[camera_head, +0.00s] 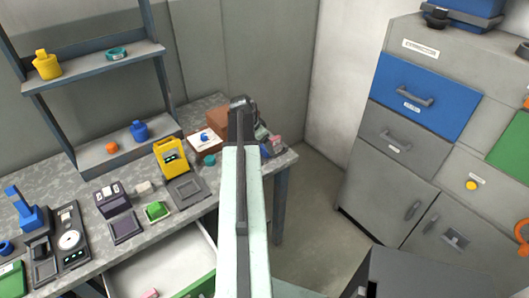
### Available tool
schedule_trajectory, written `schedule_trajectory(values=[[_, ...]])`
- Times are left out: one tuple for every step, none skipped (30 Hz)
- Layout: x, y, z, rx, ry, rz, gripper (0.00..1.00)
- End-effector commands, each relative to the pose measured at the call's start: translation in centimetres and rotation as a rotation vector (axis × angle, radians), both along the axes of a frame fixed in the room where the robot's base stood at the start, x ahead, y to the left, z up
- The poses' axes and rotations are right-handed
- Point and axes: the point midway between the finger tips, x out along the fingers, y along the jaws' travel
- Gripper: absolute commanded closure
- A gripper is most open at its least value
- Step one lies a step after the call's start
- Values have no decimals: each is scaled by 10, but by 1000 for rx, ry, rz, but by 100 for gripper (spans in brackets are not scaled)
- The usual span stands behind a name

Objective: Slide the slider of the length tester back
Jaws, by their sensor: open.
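I cannot tell for sure which device is the length tester. A dark flat device with a round white dial (70,239) lies on the left of the grey speckled bench; no slider can be made out clearly at this size. My pale green arm reaches up the middle of the view to my gripper (243,103), which is dark, small and seen from behind. It is open, over the bench's right end, well to the right of the dial device. My arm and gripper partly hide the items there.
The grey bench (95,258) also holds a yellow device (169,157), a dark box (111,199) and a green block (157,211). An open drawer (158,262) juts out below its front edge. Grey cabinets with a blue drawer (416,95) stand right. Bare floor lies between.

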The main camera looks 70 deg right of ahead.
Motion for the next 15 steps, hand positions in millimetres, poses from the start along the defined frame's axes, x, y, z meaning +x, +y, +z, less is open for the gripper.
schedule_trajectory(values=[[-1, -2, -11, 0, 0, 0, 24], [-2, -3, -12, 0, 0, 0, 24], [-2, -4, -13, 0, 0, 0, 24], [-2, -4, -12, 0, 0, 0, 24], [-3, -4, -12, 0, 0, 0, 24], [-3, -4, -11, 0, 0, 0, 24], [-3, -4, -10, 0, 0, 0, 24], [-3, -4, -10, 0, 0, 0, 24], [-3, -4, -10, 0, 0, 0, 24], [-3, -4, -10, 0, 0, 0, 26], [-3, -4, -10, 0, 0, 0, 35], [-3, -4, -10, 0, 0, 0, 46], [-3, -4, -10, 0, 0, 0, 54], [-3, -4, -10, 0, 0, 0, 63], [-3, -4, -10, 0, 0, 0, 74]])
